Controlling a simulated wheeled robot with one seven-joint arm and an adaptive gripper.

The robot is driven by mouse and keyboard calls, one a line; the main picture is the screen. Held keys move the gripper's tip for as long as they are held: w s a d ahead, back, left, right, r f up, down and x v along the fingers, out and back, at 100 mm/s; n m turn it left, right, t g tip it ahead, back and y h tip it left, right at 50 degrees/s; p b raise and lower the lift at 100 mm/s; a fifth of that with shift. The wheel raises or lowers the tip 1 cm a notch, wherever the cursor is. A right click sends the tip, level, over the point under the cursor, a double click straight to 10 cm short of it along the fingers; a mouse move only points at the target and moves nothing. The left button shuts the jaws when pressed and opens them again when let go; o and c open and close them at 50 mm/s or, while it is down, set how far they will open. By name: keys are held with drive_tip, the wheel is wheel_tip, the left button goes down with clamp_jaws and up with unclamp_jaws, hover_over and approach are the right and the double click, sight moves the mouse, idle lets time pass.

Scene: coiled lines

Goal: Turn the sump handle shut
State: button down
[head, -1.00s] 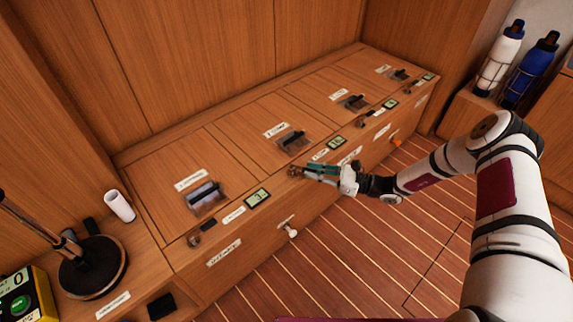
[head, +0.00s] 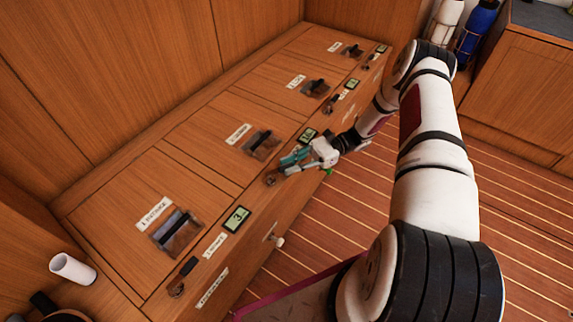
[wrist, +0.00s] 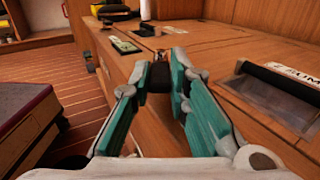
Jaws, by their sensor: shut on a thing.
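My gripper (head: 284,163) is at the front edge of the wooden bench top, beside a small brass fitting (head: 270,180). In the wrist view, my gripper (wrist: 159,78) has its teal fingers closed on a small dark handle (wrist: 157,79). The brass fitting shows just beyond the fingertips (wrist: 161,57). The fingers hide most of the handle, so its exact angle cannot be told.
A similar black handle (head: 188,266) with a display (head: 236,219) is at the near end of the bench. Recessed latches (head: 178,233) line the lids. A white knob (head: 278,241) juts from the bench front. The striped floor (head: 320,235) to the right is clear.

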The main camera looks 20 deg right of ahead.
drive_tip(key=shift+w, duration=0.1)
drive_tip(key=c, duration=1.5)
unclamp_jaws()
drive_tip(key=d, duration=1.2)
drive_tip(key=shift+w, duration=0.35)
